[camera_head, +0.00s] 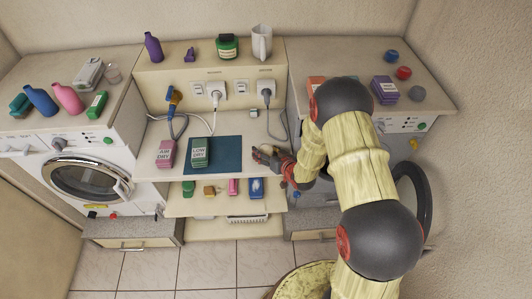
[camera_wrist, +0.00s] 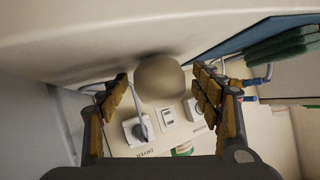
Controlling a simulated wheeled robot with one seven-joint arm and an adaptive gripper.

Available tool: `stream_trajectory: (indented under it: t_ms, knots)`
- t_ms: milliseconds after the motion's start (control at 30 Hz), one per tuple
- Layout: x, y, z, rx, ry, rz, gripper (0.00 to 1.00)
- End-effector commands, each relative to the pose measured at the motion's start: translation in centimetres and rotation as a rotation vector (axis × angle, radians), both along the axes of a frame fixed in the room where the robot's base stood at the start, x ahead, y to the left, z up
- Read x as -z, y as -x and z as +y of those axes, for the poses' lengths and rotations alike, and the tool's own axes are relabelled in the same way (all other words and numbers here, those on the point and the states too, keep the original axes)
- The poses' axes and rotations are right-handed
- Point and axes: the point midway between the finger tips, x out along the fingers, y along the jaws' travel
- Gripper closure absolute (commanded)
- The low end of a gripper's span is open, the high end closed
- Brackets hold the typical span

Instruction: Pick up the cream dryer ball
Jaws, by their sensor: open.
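The cream dryer ball (camera_wrist: 160,78) shows in the wrist view as a round tan ball against the pale worktop. My gripper (camera_wrist: 161,84) is open, with one finger on each side of the ball in the picture. Small gaps show between the ball and the fingers, so I see no grip on it. In the head view my gripper (camera_head: 268,157) is low over the middle worktop, just right of the dark blue mat (camera_head: 228,166). The ball cannot be made out clearly there.
A green LOW DRY box (camera_head: 200,152) stands on the mat, with a pink AIR DRY box (camera_head: 166,153) to its left. Wall sockets (camera_head: 214,88) with plugs and hanging cables are behind. A lower shelf (camera_head: 215,207) holds small items.

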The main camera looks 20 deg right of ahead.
Motion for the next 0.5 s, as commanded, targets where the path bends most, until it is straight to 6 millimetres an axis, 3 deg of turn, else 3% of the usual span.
stream_trajectory:
  t_ms: [167, 500]
  knots:
    - [-0.05, -0.01, -0.01, 0.000, 0.000, 0.000, 0.36]
    - [-0.07, 0.01, -0.02, 0.000, 0.000, 0.000, 0.56]
